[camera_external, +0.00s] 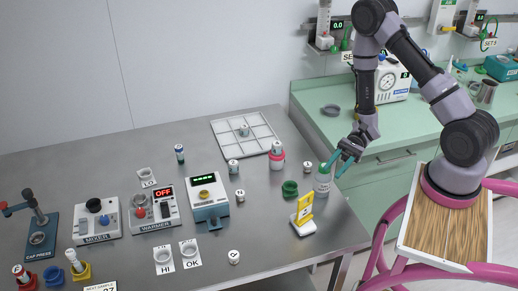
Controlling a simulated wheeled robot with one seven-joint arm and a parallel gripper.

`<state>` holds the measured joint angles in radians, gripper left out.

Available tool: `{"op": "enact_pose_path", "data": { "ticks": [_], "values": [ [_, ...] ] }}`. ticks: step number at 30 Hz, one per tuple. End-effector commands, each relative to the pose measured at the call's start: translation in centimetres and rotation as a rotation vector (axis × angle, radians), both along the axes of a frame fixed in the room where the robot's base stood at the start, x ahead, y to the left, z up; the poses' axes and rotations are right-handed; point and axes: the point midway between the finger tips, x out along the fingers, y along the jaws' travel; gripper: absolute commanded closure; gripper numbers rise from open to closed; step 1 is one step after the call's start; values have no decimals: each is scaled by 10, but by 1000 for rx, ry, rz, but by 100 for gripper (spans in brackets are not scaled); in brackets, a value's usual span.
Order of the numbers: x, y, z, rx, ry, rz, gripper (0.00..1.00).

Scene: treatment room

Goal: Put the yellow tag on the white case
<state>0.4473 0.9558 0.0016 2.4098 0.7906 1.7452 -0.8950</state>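A yellow upright piece (305,207) stands on a small white base (304,227) near the right edge of the steel table. It is the closest match to the yellow tag, but I cannot tell if it is a tag. No thing is clearly a white case; the white base is one candidate, and its details are too small to read. My gripper (333,170) has teal fingers, spread apart, above the table's right edge. It is up and to the right of the yellow piece, close beside a green-topped clear bottle (323,185). I see nothing held; contact with the bottle is unclear.
A green cup (290,188) stands left of the bottle. Small labelled vials, a pink-based jar (277,160) and a white grid tray (222,133) lie farther back. Warmer (157,208) and mixer (97,223) stand left. A green counter (310,97) lies behind. The table's front middle is mostly clear.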

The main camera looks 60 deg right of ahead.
Motion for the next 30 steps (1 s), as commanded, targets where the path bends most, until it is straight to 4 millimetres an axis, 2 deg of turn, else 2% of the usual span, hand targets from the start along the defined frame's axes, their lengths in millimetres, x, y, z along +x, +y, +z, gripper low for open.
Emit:
{"op": "enact_pose_path", "data": {
  "ticks": [1,3,9,15,22,30],
  "values": [
    [-1,4,20,-47,-53,70,61],
    [-7,7,41,-112,-108,163,61],
    [-28,12,92,-334,-266,395,61],
    [-47,8,135,-600,-437,560,61],
    [-62,-6,185,-938,-660,655,61],
    [-76,-26,257,-1331,-954,607,61]
  ]
}}
